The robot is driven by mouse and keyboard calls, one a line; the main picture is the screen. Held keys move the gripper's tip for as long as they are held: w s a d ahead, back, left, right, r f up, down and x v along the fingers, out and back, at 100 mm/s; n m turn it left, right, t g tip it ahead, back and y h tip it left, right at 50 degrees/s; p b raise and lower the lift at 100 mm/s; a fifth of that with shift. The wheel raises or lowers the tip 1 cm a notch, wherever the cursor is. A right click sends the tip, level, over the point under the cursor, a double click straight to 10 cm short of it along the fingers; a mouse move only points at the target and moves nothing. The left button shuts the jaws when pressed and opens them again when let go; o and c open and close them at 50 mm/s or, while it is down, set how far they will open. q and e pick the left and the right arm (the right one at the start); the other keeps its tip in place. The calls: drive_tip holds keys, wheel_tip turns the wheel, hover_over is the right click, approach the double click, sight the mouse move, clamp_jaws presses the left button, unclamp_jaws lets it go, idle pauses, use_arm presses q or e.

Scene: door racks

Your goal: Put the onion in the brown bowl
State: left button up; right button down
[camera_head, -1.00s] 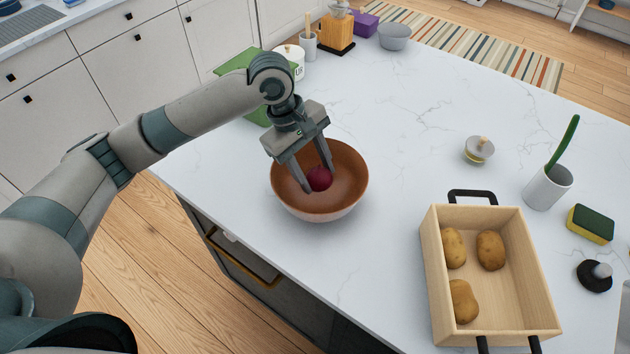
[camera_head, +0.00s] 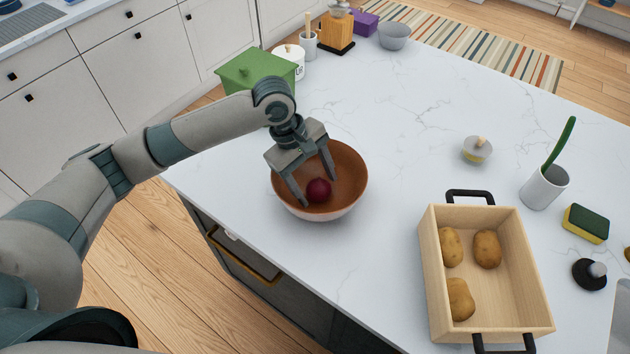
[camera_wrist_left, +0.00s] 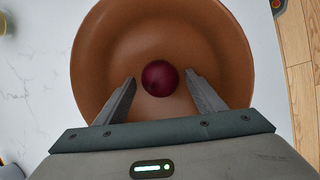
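The brown bowl (camera_head: 345,165) stands on the white counter near its front edge. The onion (camera_head: 318,190), round and dark red, lies inside the bowl on its bottom. My left gripper (camera_head: 317,188) reaches down into the bowl with its fingers spread on either side of the onion. In the left wrist view the onion (camera_wrist_left: 160,78) sits between and slightly beyond the open fingertips (camera_wrist_left: 160,82), with gaps on both sides, inside the bowl (camera_wrist_left: 100,50). My right gripper is not in view.
A wooden crate (camera_head: 510,290) with potatoes stands at the lower right. A green box (camera_head: 250,75) and a white canister (camera_head: 289,57) stand behind my left arm. A white cup (camera_head: 543,187), sponge (camera_head: 586,222) and small jar (camera_head: 477,150) are at right. The middle counter is clear.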

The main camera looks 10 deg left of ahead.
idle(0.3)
use_arm(q)
drive_tip(key=b+v, duration=0.3)
drive_tip(key=v, duration=0.9)
drive_tip(key=shift+r, duration=0.2)
idle(0.4)
